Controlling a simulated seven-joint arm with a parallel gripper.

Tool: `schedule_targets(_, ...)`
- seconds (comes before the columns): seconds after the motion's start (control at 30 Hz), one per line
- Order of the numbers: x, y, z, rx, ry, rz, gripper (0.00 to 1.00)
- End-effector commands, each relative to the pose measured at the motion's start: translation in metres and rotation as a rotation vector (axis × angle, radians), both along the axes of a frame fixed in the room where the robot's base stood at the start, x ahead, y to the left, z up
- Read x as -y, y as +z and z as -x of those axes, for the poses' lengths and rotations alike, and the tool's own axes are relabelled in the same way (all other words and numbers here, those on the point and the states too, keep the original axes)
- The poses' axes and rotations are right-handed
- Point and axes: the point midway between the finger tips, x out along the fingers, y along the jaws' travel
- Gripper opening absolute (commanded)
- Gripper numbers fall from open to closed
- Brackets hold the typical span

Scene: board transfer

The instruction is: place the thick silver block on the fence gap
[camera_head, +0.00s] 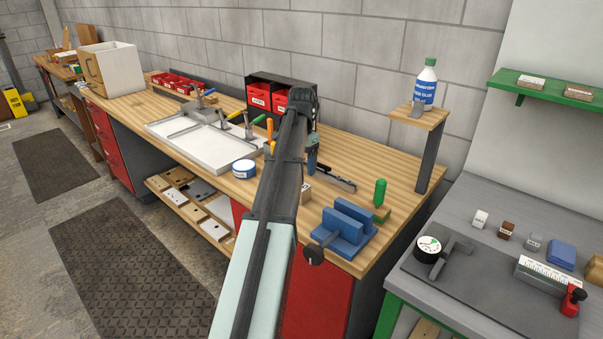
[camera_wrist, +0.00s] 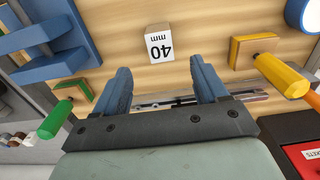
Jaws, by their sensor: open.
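A small grey, silver-looking block (camera_head: 534,242) stands on the grey right-hand bench, between a brown block and a blue one; I cannot tell its thickness. Another grey piece (camera_head: 416,110) sits on the small raised wooden shelf. Grey fence-like bars (camera_head: 184,130) lie on the white board (camera_head: 160,126) with clamps; I cannot make out a gap. My gripper (camera_wrist: 161,66) is open and empty over the wooden bench, its blue fingers apart. A pale block marked "40 mm" (camera_wrist: 160,46) lies beyond and between the fingertips, not gripped. My arm partly hides the gripper in the head view.
A blue slotted stand (camera_head: 345,228) and a green-handled tool (camera_head: 379,193) stand near the bench's right end.

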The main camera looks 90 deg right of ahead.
Motion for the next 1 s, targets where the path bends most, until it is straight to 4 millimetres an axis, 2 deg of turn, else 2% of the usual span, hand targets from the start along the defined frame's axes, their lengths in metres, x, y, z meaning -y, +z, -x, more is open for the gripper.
schedule_targets(0.03, 0.000, 0.004, 0.000, 0.000, 0.000, 0.000, 0.72)
schedule_targets(0.17, 0.000, 0.008, 0.000, 0.001, 0.000, -0.001, 0.83)
schedule_targets(0.67, -0.001, 0.009, 0.002, 0.001, -0.003, -0.001, 0.83)
schedule_targets(0.77, -0.003, 0.009, 0.012, 0.000, -0.017, 0.000, 0.83)
schedule_targets(1.0, -0.023, 0.009, 0.055, -0.001, -0.083, 0.002, 0.83)
